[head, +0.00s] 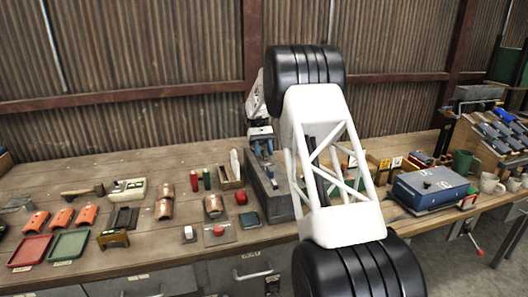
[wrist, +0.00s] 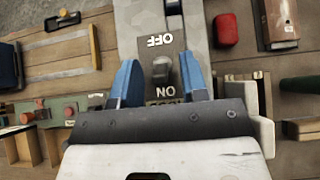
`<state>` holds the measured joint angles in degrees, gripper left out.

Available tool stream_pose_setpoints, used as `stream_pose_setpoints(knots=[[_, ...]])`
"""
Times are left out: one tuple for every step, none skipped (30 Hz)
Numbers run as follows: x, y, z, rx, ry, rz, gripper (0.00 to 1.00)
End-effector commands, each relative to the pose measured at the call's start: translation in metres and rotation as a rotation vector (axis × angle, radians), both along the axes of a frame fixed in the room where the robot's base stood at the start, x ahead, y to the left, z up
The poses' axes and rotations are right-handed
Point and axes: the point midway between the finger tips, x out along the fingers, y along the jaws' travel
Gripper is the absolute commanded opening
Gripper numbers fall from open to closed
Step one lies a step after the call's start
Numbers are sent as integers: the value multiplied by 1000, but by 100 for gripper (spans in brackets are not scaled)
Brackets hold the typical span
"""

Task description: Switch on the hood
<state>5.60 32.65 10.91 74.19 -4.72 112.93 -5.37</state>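A grey panel (wrist: 137,18) lies under my gripper in the wrist view, with OFF and ON printed on it upside down. A small dark switch lever (wrist: 160,70) sits on it between the two labels; which position it is set to I cannot tell. My gripper (wrist: 160,82) has its two blue fingers apart, one on each side of the lever, with gaps visible. In the head view my gripper (head: 262,140) is over the far part of a grey box (head: 272,205), partly hidden by my arm. No hood is clearly recognisable.
A red block (wrist: 227,28) lies on the wooden bench (head: 150,165) beside the panel. Red and green cylinders (head: 194,181) stand to the left of the box. A blue box (head: 430,187) and mugs stand to the right. Trays and orange pieces are at left.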

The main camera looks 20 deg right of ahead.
Motion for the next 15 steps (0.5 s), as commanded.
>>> stream_pose_setpoints(knots=[[0,0,0,0,0,0,40],[0,0,0,0,0,0,40],[0,0,0,0,0,0,40],[0,0,0,0,0,0,40],[0,0,0,0,0,0,40],[0,0,1,0,0,0,40],[0,0,1,0,-1,0,40],[0,0,2,0,-1,0,40],[0,0,2,0,-1,0,40],[0,0,4,0,-1,0,40],[0,0,5,0,-1,0,40],[0,0,7,0,-1,0,40],[0,0,8,0,-1,0,40],[0,0,10,0,-1,0,40],[0,0,13,0,-1,0,40]])
